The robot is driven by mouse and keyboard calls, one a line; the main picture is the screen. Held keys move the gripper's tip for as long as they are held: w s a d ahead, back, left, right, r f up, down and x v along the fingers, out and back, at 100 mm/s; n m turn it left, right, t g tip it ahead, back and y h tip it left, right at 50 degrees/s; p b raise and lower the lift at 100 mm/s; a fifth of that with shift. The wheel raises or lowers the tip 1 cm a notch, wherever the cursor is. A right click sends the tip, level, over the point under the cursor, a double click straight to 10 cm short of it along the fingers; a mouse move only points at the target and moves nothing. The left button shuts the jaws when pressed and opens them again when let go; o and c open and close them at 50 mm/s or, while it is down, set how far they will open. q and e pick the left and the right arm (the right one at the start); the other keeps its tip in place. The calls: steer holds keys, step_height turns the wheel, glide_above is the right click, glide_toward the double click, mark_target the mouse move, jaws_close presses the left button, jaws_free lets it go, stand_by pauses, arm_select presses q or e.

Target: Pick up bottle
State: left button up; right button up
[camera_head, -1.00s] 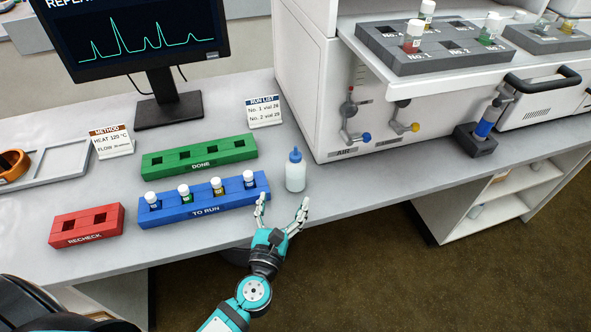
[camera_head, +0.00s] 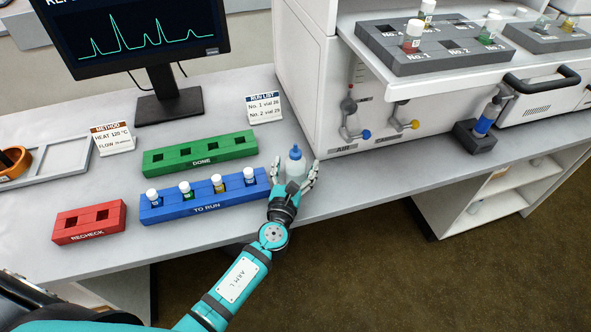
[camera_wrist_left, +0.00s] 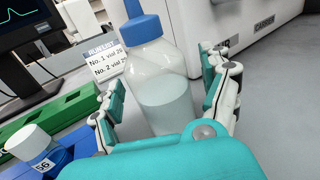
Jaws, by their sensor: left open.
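The bottle (camera_head: 295,163) is translucent with a blue cap and pale liquid inside. It stands upright on the bench, right of the blue TO RUN rack. My left gripper (camera_head: 295,172) is open, with one finger on each side of the bottle. In the left wrist view the bottle (camera_wrist_left: 160,85) stands between the spread fingers (camera_wrist_left: 165,100). A gap shows on the right side; whether the left finger touches it I cannot tell. The bottle's base is hidden behind the gripper. My right gripper is not in view.
The blue TO RUN rack (camera_head: 205,207) with several capped vials is close left of the gripper. The green DONE rack (camera_head: 200,156) lies behind it, and the red RECHECK rack (camera_head: 88,223) is at left. The white instrument (camera_head: 310,95) stands behind the bottle. Clear bench (camera_head: 370,175) lies to the right.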

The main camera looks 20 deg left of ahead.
arm_select(q)
steer(key=c, duration=1.3)
steer(key=shift+c, duration=0.8)
steer(key=shift+r, duration=0.2)
